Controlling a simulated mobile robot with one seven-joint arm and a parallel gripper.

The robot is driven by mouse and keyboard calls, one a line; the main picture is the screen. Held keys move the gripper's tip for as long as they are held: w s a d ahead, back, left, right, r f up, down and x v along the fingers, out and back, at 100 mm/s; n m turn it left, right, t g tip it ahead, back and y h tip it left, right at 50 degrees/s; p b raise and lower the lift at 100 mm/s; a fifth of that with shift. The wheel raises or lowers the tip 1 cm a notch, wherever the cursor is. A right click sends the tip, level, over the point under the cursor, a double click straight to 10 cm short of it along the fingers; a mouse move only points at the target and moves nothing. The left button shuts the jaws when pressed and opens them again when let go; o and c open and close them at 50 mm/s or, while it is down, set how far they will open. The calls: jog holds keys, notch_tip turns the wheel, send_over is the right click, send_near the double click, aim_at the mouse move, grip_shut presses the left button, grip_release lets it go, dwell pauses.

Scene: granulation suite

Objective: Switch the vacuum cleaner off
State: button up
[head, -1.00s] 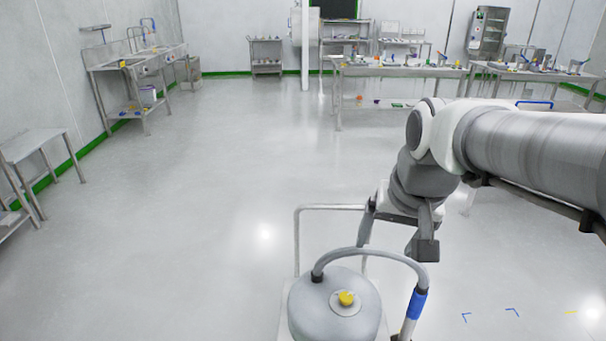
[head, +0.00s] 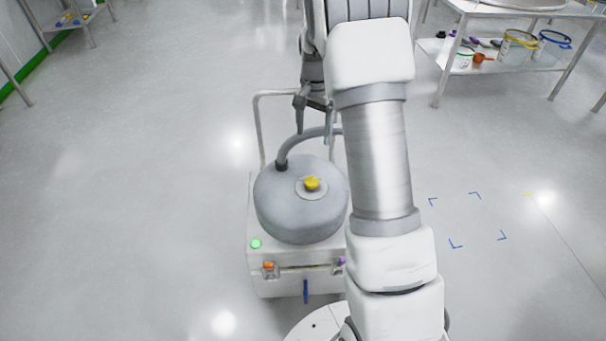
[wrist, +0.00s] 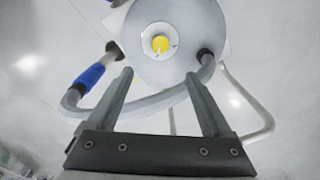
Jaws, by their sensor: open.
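The vacuum cleaner (head: 285,215) has a round grey drum on a white box-like base, with a push handle behind it. A yellow knob (head: 312,183) sits on a pale disc on top of the drum. The knob also shows in the wrist view (wrist: 160,43), just beyond and between the fingertips. A grey hose (head: 300,140) arches from the drum and is partly hidden by my arm. My gripper (head: 314,133) is open and empty, pointing down behind the knob and apart from it. In the wrist view the hose crosses behind my fingers (wrist: 158,74).
The base carries a green button (head: 255,244), an orange part (head: 268,265) and a blue part (head: 306,291) at its front. A steel table (head: 470,75) with tubs on its lower shelf stands at the back right. The floor to the left is clear.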

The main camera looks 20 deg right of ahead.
aim_at(312, 181)
jog(key=f+b, duration=0.2)
jog(key=f, duration=0.7)
jog(key=f+b, duration=0.1)
jog(key=f, duration=0.8)
jog(key=shift+w+f+b, duration=0.2)
jog(key=shift+f+b, duration=0.05)
jog(key=shift+b, duration=0.1)
jog(key=shift+c, duration=0.2)
grip_shut()
